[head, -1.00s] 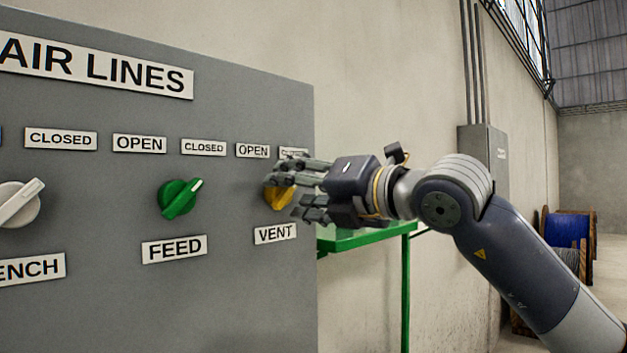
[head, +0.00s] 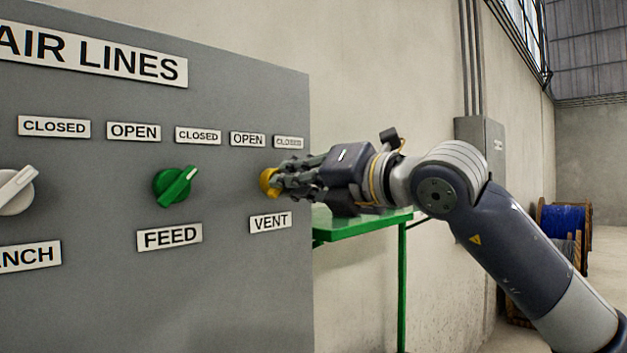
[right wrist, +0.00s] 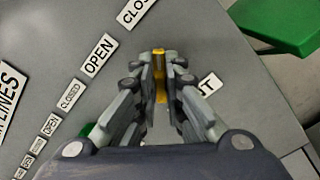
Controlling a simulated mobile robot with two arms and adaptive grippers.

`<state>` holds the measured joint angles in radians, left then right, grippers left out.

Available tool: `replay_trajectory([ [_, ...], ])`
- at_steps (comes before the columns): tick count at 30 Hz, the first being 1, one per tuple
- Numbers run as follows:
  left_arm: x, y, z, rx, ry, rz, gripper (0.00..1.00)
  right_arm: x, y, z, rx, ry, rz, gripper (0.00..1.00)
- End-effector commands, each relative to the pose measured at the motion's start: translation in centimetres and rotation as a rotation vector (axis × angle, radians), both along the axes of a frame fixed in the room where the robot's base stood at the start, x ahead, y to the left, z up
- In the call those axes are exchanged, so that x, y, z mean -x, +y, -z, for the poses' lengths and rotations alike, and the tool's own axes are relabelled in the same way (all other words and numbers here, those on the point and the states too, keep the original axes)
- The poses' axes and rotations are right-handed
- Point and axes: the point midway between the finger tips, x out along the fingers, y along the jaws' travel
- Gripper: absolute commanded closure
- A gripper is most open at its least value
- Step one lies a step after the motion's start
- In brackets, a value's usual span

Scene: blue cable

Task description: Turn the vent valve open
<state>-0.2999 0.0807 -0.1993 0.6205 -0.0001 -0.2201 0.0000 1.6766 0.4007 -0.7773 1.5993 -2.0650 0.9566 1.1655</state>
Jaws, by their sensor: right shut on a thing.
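The yellow vent valve knob (head: 267,183) is on the grey panel (head: 110,280), above the VENT label (head: 270,222) and below an OPEN label (head: 248,139) and a CLOSED label (head: 288,142). My right gripper (head: 284,180) is shut on the knob's handle and covers much of it in the head view. In the right wrist view the yellow handle (right wrist: 160,62) stands between the fingertips (right wrist: 161,72). I cannot tell exactly which label the handle points to. My left gripper is not in view.
The green feed valve (head: 175,186) and a white valve (head: 14,190) are on the same panel to the left. A green table (head: 360,226) stands right of the panel, below my right forearm. Cable spools (head: 565,222) stand far right.

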Motion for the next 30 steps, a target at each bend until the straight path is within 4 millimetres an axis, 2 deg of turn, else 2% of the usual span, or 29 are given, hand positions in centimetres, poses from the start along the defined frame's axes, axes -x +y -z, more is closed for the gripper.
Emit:
replay_trajectory([
  [15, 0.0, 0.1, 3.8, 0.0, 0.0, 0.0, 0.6, 0.2, 0.3, 0.3, 0.283, -0.284, 0.0, 1.0],
  [30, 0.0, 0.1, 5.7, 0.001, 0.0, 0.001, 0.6, 0.2, 0.3, 0.1, 0.619, -0.617, 0.0, 1.0],
])
